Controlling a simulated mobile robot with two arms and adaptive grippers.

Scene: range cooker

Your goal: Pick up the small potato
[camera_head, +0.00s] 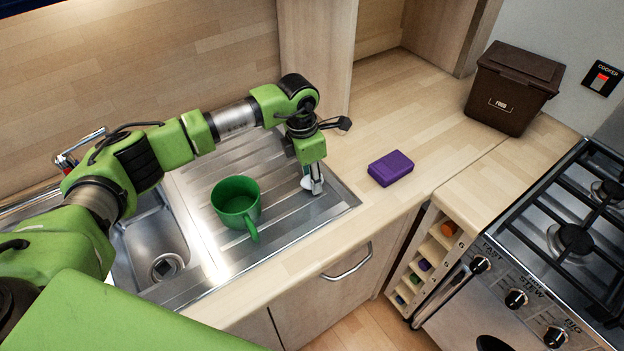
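No small potato can be made out with certainty. A small orange-brown rounded thing (449,229) sits in the top compartment of the narrow rack beside the cooker, but I cannot tell what it is. My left gripper (314,188) points down over the right end of the metal draining board (292,217), to the right of a green mug (237,203). Its fingers are small and partly hidden by the wrist, so I cannot tell whether they are open or hold anything. My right gripper is not in view.
A purple box (391,168) lies on the worktop right of my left gripper. A brown food bin (513,88) stands at the back right. The cooker (560,250) fills the right side. The sink (150,240) is at left. The worktop behind the purple box is clear.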

